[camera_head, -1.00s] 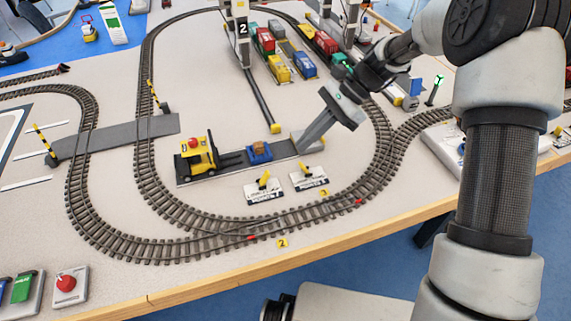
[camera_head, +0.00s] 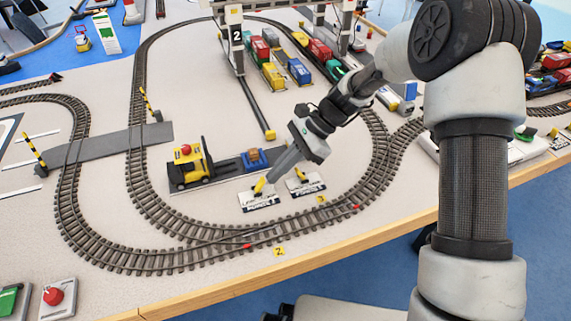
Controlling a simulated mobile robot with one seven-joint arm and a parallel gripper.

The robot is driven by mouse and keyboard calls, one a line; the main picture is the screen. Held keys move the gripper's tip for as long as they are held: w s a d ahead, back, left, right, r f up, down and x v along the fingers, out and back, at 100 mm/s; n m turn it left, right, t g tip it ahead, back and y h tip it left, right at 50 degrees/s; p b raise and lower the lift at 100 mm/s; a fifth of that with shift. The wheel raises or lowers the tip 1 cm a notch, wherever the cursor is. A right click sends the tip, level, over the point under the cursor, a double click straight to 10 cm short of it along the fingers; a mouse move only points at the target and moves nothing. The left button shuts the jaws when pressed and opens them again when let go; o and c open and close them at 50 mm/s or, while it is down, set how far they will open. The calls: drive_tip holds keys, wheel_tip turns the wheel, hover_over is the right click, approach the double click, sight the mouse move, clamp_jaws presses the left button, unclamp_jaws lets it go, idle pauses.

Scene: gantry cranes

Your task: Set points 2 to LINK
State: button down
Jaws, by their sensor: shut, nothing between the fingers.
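Two small switch boxes with white labelled bases and yellow levers stand inside the track loop: a left one (camera_head: 259,203) and a right one (camera_head: 305,187). Their lettering is too small to read. A yellow tag marked 2 (camera_head: 279,251) lies by the front track, near a track junction with a red mark (camera_head: 247,246). My gripper (camera_head: 269,178) is shut and empty, pointing down-left, with its tip at or just beside the left box's yellow lever. I cannot tell whether they touch. The right lever is partly behind my gripper's line and leans left.
A yellow forklift (camera_head: 191,165) and a blue wagon with a brown load (camera_head: 254,159) stand on a grey strip just behind the boxes. A gantry crane leg (camera_head: 237,50) rises behind. A red button box (camera_head: 56,298) sits front left. The table's front edge (camera_head: 330,253) is clear.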

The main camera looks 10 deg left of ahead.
drive_tip(key=shift+a+f, duration=0.1)
idle(0.4)
drive_tip(key=shift+s+a+r+h+p, duration=0.15)
drive_tip(key=shift+r+h+p, duration=0.15)
drive_tip(key=shift+p, duration=0.3)
drive_tip(key=shift+r+p, duration=0.1)
drive_tip(key=shift+p, duration=0.25)
